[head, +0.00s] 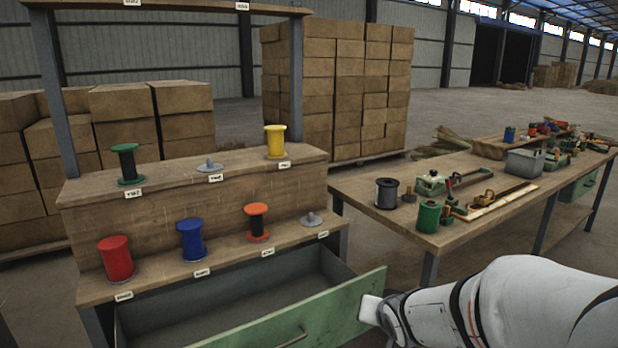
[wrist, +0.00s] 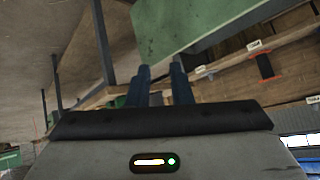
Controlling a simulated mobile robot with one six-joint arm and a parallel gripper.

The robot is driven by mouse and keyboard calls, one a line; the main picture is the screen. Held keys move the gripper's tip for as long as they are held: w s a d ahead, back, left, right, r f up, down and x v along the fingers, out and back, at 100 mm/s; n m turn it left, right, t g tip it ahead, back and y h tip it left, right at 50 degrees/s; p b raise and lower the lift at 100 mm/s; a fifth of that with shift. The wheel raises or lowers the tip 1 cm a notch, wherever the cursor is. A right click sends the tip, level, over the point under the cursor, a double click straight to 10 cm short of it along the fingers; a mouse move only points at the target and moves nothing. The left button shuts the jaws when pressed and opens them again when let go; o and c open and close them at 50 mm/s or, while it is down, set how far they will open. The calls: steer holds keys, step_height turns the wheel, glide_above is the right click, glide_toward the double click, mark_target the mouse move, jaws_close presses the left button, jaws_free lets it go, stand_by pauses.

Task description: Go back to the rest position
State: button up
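My gripper (wrist: 161,72) shows in the wrist view as two dark blue fingers with a gap between them, open and with nothing seen held. The fingertips appear close to the edge of a green panel, which looks like the drawer front (wrist: 190,25); I cannot tell whether they touch it. In the head view my white arm (head: 500,305) reaches in from the lower right, beside the right end of the pulled-out drawer's green front (head: 335,308). The fingers cannot be made out there.
The open drawer (head: 230,295) looks empty. Above it, the two-step wooden shelf (head: 190,172) holds red (head: 116,260), blue, orange, green and yellow spools, plus two bare holders. A workbench (head: 470,232) at right carries a black spool (head: 386,194), a green spool (head: 428,216) and tools.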

steer(key=s+r+n+g+p, duration=0.1)
steer(key=s+r+g+p, duration=0.2)
steer(key=s+r, duration=0.3)
steer(key=s+r+n+g+p, duration=0.2)
steer(key=s+r+p, duration=0.3)
steer(key=s, duration=0.7)
steer(key=shift+s+d+r+g+p, duration=0.15)
steer(key=shift+s+r+g+p, duration=0.2)
steer(key=shift+r+g, duration=0.55)
